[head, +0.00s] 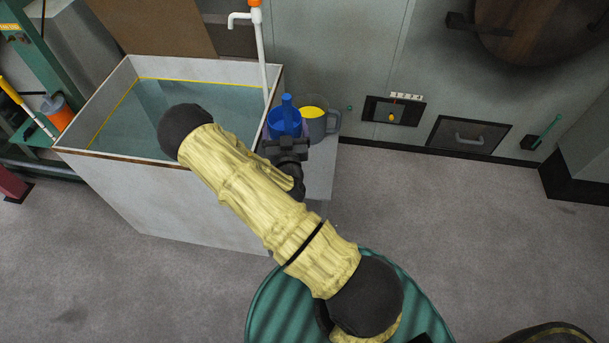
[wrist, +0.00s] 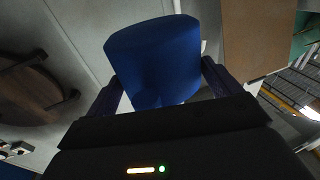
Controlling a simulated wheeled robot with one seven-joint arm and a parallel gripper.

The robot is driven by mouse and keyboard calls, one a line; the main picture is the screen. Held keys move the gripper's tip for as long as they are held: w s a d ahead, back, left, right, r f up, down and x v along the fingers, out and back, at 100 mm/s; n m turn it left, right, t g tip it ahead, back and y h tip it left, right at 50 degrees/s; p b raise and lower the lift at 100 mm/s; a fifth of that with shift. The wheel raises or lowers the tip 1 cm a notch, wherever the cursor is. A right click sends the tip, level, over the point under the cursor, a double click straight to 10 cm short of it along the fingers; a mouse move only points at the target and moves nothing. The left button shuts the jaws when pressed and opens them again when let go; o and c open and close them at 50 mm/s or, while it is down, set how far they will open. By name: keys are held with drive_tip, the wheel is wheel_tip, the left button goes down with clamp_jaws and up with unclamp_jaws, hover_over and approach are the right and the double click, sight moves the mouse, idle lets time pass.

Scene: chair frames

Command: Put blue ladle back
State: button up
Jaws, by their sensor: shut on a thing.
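The blue ladle (head: 285,123) is in my gripper (head: 284,138), beside the right wall of the water tank (head: 190,208) in the head view. A narrow blue part of it points up. In the wrist view the ladle (wrist: 155,60) fills the space between the two fingers of my gripper (wrist: 160,88), which are shut on it. Its lower part is hidden by the gripper body. I cannot tell whether it touches the small grey stand (head: 321,170) behind it.
A grey mug with yellow contents (head: 315,116) stands just right of the ladle. A white pipe (head: 262,55) rises at the tank's back right corner. A green ribbed drum (head: 270,305) is at the front. The floor (head: 450,220) to the right is clear.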

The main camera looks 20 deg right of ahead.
drive_tip(key=w+d+f+m+g+h+b, duration=0.2)
drive_tip(key=d+f+h+b, duration=0.1)
drive_tip(key=f+b, duration=0.7)
drive_tip(key=w+d+f+m+g+h+b, duration=0.2)
drive_tip(key=w+d+f+b, duration=0.1)
drive_tip(key=f+b, duration=0.8)
drive_tip(key=shift+w+d+f+m+h+b, duration=0.25)
drive_tip(key=shift+w+d+m+h+b, duration=0.15)
drive_tip(key=shift+d+b, duration=0.55)
drive_tip(key=shift+s+a, duration=0.1)
wheel_tip(320, 180, down, 6)
drive_tip(key=shift+f+b, duration=0.2)
drive_tip(key=shift+b, duration=1)
wheel_tip(320, 180, down, 3)
drive_tip(key=shift+s+f+b, duration=0.1)
drive_tip(key=shift+f+b, duration=0.1)
drive_tip(key=shift+b, duration=0.5)
drive_tip(key=shift+f, duration=0.1)
